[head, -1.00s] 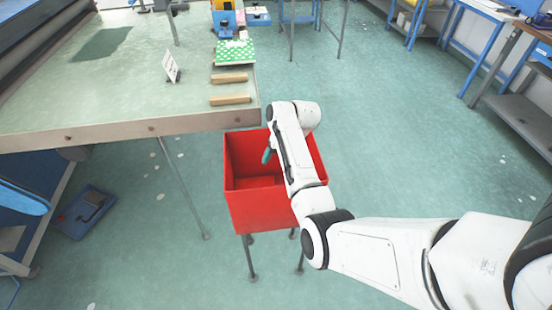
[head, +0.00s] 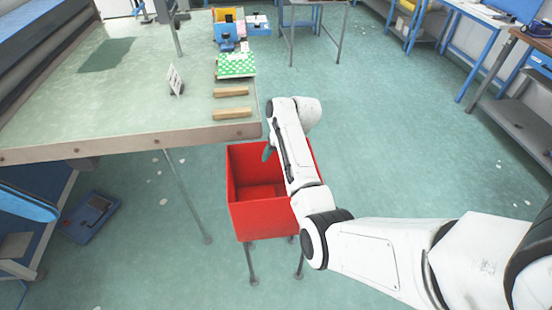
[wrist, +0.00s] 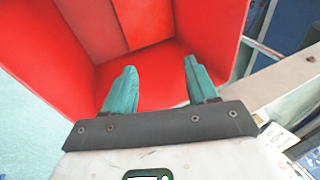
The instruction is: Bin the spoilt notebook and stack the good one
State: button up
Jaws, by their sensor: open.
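One notebook (head: 236,65), green with white dots, lies on the table (head: 110,112) near its right edge, apparently on a pale block or stack of pages. The red bin (head: 262,222) stands on legs beside the table's near right corner. My gripper (head: 268,153) is over the bin's opening, largely hidden by my arm in the head view. In the wrist view, the two teal fingers of my gripper (wrist: 160,86) are spread apart with nothing between them. The red bin walls (wrist: 62,45) lie beyond them. I cannot tell whether a notebook lies inside the bin.
Two wooden bars (head: 231,92) lie in front of the notebook. A small white card (head: 175,80) stands to their left. Blue and yellow holders (head: 228,24) are at the table's back. A blue tray (head: 90,216) is at lower left. Floor right of the bin is open.

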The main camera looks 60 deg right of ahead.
jog(key=shift+r, duration=2.05)
jog(key=shift+a, duration=0.1)
jog(key=s+a+f+n, duration=0.1)
jog(key=a, duration=0.2)
jog(key=s+a+n+h, duration=0.1)
jog(key=s+a, duration=0.1)
jog(key=a, duration=0.2)
jog(key=s+a+f+n, duration=0.1)
jog(key=s+a+n, duration=0.1)
jog(key=a, duration=0.2)
jog(key=shift+a+f+h, duration=0.2)
jog(key=shift+f+h, duration=0.1)
jog(key=s+a+r+n+t, duration=0.1)
jog(key=s+a+r+n, duration=0.15)
jog(key=s+a, duration=0.35)
jog(key=s+a+r+n, duration=0.1)
jog(key=s+a+n, duration=0.2)
jog(key=a, duration=0.5)
jog(key=s+f+g+b, duration=0.4)
jog(key=s+f+b, duration=0.1)
jog(key=s+f, duration=0.6)
jog(key=shift+s+f, duration=0.3)
jog(key=shift+s, duration=0.05)
jog(key=shift+d, duration=0.1)
jog(key=shift+c, duration=0.5)
